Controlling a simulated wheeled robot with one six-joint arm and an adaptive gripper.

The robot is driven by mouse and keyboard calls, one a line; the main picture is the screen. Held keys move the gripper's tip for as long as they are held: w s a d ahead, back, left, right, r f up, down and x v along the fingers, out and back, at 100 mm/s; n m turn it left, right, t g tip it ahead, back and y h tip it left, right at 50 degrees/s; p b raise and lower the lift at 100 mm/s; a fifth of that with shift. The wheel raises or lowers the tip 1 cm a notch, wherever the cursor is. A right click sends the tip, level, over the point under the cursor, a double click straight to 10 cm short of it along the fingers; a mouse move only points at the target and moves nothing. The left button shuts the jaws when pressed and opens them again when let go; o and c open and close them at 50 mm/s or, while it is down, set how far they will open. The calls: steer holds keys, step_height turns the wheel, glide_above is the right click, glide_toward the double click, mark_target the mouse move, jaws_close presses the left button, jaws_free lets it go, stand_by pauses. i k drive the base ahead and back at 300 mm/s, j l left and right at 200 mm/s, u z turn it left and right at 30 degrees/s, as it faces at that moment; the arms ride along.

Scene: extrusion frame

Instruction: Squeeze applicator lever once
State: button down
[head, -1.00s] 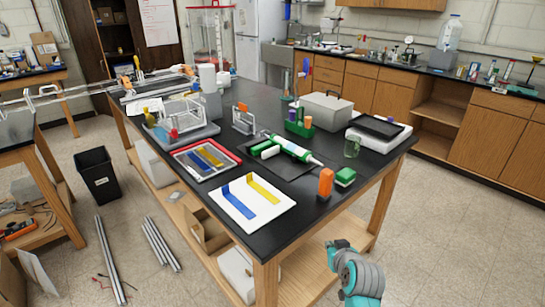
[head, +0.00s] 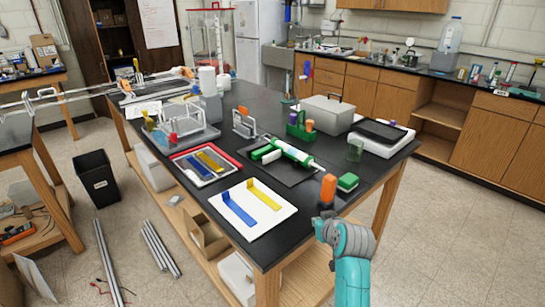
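The applicator (head: 293,152), a green and white tube-like tool, lies on a dark mat (head: 290,175) in the middle of the black bench. A short green and white part (head: 266,153) sits at its left end; I cannot tell whether this is the lever. My gripper (head: 325,217) is at the near right edge of the bench, just below an orange bottle-like object (head: 328,189). It is well short of the applicator. Its fingers are small and dark, partly hidden by my wrist, so their opening does not show.
A green and white block (head: 347,183) and a clear jar (head: 355,151) stand near the right edge. A white board with blue and yellow strips (head: 253,222) lies at the front. A red-rimmed tray (head: 205,163), green caddy (head: 300,128) and grey case (head: 327,112) surround the mat.

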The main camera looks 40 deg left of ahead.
mark_target(271, 157)
steer(key=i+j, duration=0.2)
steer(key=j, duration=0.2)
steer(key=i+j, duration=0.15)
steer(key=j, duration=0.2)
steer(key=i+j, duration=0.2)
steer(key=j, duration=0.2)
